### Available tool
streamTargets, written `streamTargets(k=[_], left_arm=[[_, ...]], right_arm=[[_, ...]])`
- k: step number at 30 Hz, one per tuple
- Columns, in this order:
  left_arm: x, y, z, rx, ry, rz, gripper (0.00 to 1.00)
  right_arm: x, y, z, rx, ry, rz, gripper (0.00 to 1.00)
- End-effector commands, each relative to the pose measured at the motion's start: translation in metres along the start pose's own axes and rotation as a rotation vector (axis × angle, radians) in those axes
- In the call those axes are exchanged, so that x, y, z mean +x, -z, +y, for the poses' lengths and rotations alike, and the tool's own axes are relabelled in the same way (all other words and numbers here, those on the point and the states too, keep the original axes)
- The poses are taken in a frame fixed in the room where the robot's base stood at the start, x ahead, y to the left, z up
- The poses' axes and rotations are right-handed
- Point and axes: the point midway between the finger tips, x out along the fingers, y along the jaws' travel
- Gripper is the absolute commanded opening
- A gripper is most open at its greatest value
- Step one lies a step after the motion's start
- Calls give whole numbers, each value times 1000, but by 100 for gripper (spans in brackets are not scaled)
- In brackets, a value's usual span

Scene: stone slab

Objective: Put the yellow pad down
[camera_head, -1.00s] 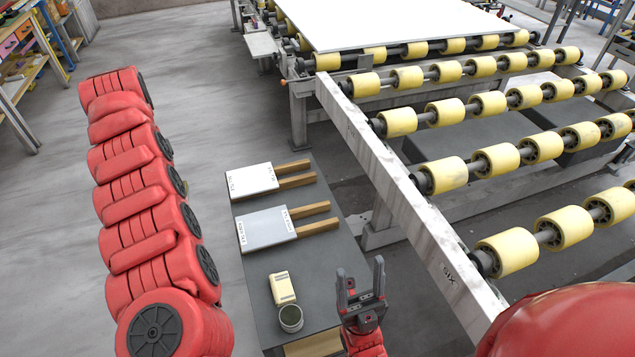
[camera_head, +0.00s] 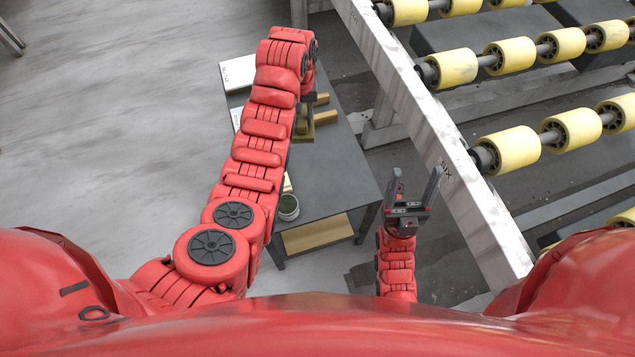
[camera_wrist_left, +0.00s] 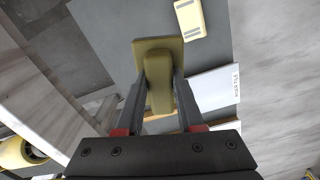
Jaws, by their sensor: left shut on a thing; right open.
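My left gripper (camera_head: 306,107) is shut on the handle of the yellow pad (camera_head: 303,133), an olive-yellow block with a flat plate. In the left wrist view, the pad (camera_wrist_left: 153,48) sits between the two fingers with its plate facing away from the wrist. My left arm hides part of the pad and the table's left side. My right gripper (camera_head: 416,178) is open and empty, right of the table.
A pale yellow block with grey stripes (camera_wrist_left: 190,18) lies on the table. A small round tin (camera_head: 288,207) stands near the front edge. White sample slabs (camera_head: 237,72) with wooden strips lie farther back. A stone slab edge (camera_head: 425,120) and yellow rollers (camera_head: 505,146) are to the right.

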Motion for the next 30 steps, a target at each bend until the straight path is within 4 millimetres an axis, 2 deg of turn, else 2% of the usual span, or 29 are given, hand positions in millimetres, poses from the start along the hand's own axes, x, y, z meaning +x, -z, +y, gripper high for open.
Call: streamTargets(k=[1, 3, 14, 22, 30], left_arm=[[12, -6, 4, -2, -3, 3, 0], [20, -13, 9, -7, -3, 0, 0], [54, -43, 30, -25, -4, -2, 0], [107, -102, 58, -76, 0, -1, 0], [156, -178, 77, -195, 2, -3, 0]], right_arm=[[-2, 0, 0, 0, 0, 0, 67], [-3, 0, 0, 0, 0, 0, 67], [-7, -1, 0, 0, 0, 0, 67], [-14, -2, -1, 0, 0, 0, 67], [-22, -4, -1, 0, 0, 0, 67]])
